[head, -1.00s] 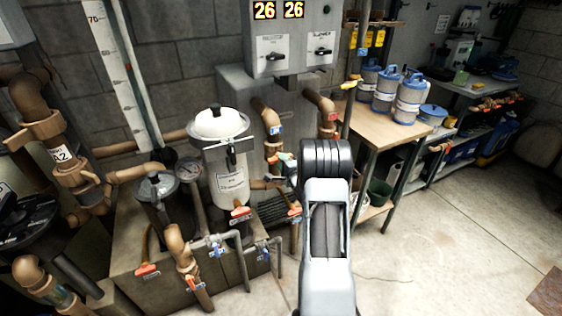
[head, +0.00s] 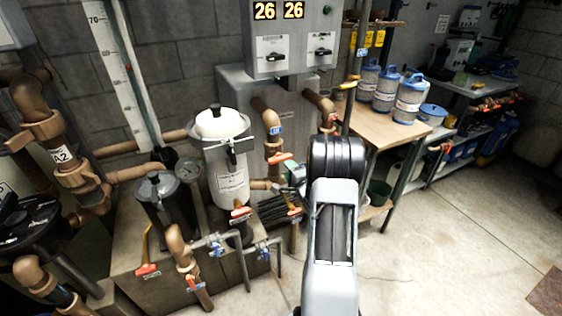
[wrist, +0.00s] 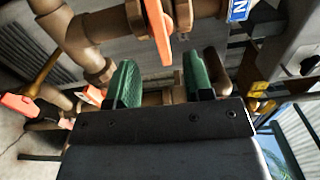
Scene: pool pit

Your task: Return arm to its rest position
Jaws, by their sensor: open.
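My gripper shows in the wrist view (wrist: 158,85) with its two green finger pads spread apart and nothing held between them. Behind and above the pads are brown pipes (wrist: 95,35) and an orange valve handle (wrist: 158,32); I cannot tell how near they are. In the head view my arm stands up in front of the pipework, right of the white canister (head: 228,170). Its dark joint and grey link hide part of the pipes and the bench leg. A bit of my gripper shows just left of the dark joint (head: 297,173).
A wooden bench (head: 390,128) with several blue-lidded containers (head: 410,98) stands to the right. A control box (head: 290,45) with two switches is on the wall behind. Pipes with orange-handled valves (head: 240,212) stand left of my arm. The concrete floor (head: 450,250) at right is clear.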

